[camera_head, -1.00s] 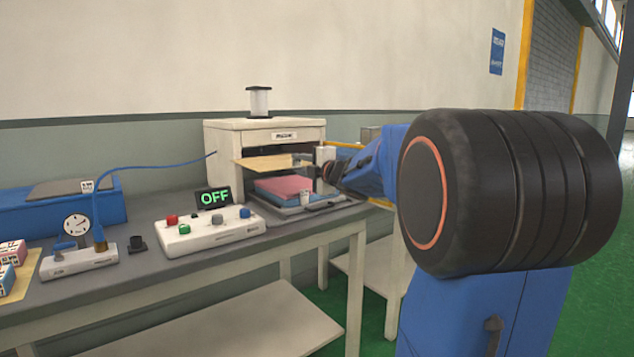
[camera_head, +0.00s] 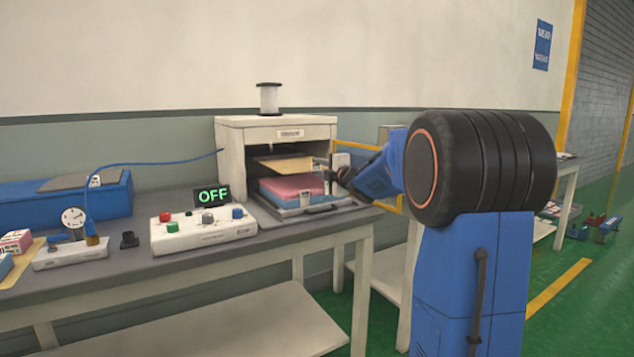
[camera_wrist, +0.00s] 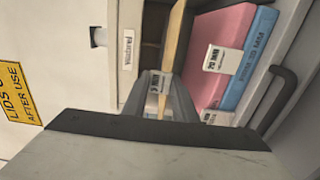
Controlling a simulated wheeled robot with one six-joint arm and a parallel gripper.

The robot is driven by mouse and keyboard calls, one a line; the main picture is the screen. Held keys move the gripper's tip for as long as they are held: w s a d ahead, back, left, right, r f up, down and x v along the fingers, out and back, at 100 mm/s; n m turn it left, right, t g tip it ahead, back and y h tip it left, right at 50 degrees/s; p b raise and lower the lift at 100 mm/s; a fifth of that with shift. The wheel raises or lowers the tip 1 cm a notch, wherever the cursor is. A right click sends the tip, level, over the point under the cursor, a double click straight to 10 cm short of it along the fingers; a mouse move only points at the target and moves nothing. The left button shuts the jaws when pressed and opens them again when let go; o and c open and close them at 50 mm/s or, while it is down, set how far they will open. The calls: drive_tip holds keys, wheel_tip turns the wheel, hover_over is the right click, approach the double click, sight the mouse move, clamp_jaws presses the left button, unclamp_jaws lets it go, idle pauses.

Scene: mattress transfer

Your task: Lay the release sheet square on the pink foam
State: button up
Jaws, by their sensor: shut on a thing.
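The release sheet (camera_head: 284,163) is a thin tan sheet, held roughly level inside the mouth of the white press, above the foam and apart from it. In the wrist view the sheet (camera_wrist: 174,45) shows nearly edge-on, running up from my jaws. My gripper (camera_head: 330,169) is shut on its right edge; the jaws also show in the wrist view (camera_wrist: 163,98).
The white press (camera_head: 228,150) surrounds the foam, with walls at the sides and a top above the sheet. A control box (camera_head: 203,230) with coloured buttons and an OFF display (camera_head: 212,195) stand to its left. A gauge unit (camera_head: 72,250) is farther left.

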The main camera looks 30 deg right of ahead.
drive_tip(key=shift+f, duration=2.8)
drive_tip(key=o, duration=1.1)
drive_tip(key=shift+c, duration=0.2)
